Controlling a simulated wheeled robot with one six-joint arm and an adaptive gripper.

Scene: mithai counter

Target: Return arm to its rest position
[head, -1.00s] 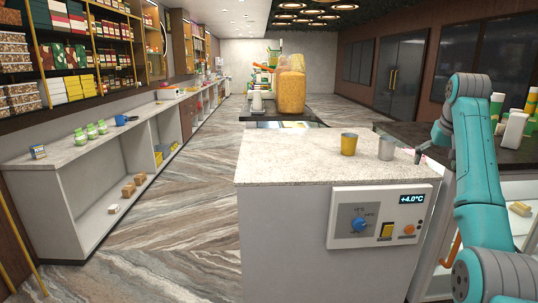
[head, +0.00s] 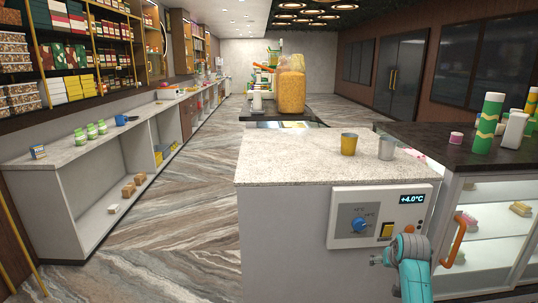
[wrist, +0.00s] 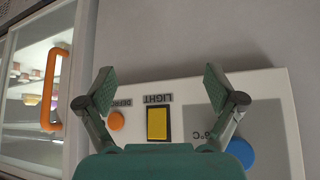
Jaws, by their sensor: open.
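My gripper shows low at the right in the head view (head: 382,261), in front of the counter's front face, with my teal arm folded low beside it. In the wrist view my gripper (wrist: 160,88) is open, its two fingers spread wide with nothing between them. The wrist view faces the white control panel (wrist: 270,95), which appears upside down. Its yellow LIGHT button (wrist: 157,124) lies between the fingers, with an orange button (wrist: 116,120) and a blue knob (wrist: 240,155) to either side.
A counter (head: 290,165) carries a yellow cup (head: 348,144) and a grey cup (head: 386,147). To the right stands a glass display case with an orange handle (head: 455,240), close to my arm. The floor (head: 165,245) at left is clear.

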